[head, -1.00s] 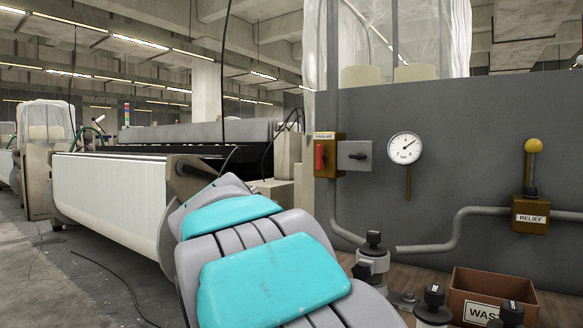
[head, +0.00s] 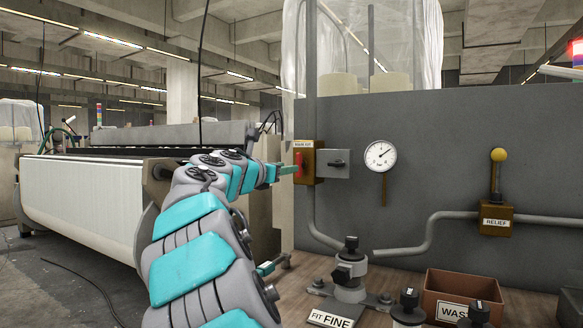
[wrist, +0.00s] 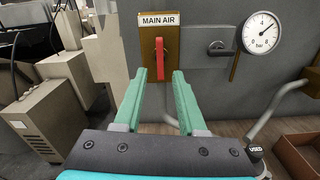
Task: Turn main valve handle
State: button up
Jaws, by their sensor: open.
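The main valve handle is a red lever (head: 299,158) on a brown box (head: 310,178) fixed to the grey panel, under a MAIN AIR label (wrist: 160,21). In the wrist view the red handle (wrist: 161,60) hangs straight down on the plate (wrist: 150,50). My gripper (wrist: 162,82) is open, its two green fingers pointing at the panel. The handle's lower end appears between the fingertips, one to each side; I cannot tell whether they touch it. In the head view my gripper (head: 285,170) is close to the box from the left, partly overlapping the handle.
Further right is a yellow-knobbed RELIEF lever (head: 497,170). A wooden bench below carries a filter fitting (head: 350,270) and a WASTE box (head: 465,285). A loom (head: 90,210) stands left.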

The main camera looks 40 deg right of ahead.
aim_at(300, 165)
jog(key=x, duration=0.5)
jog(key=shift+r, duration=0.1)
jog(key=shift+d, duration=0.1)
dwell(0.4)
grip_shut()
dwell(0.3)
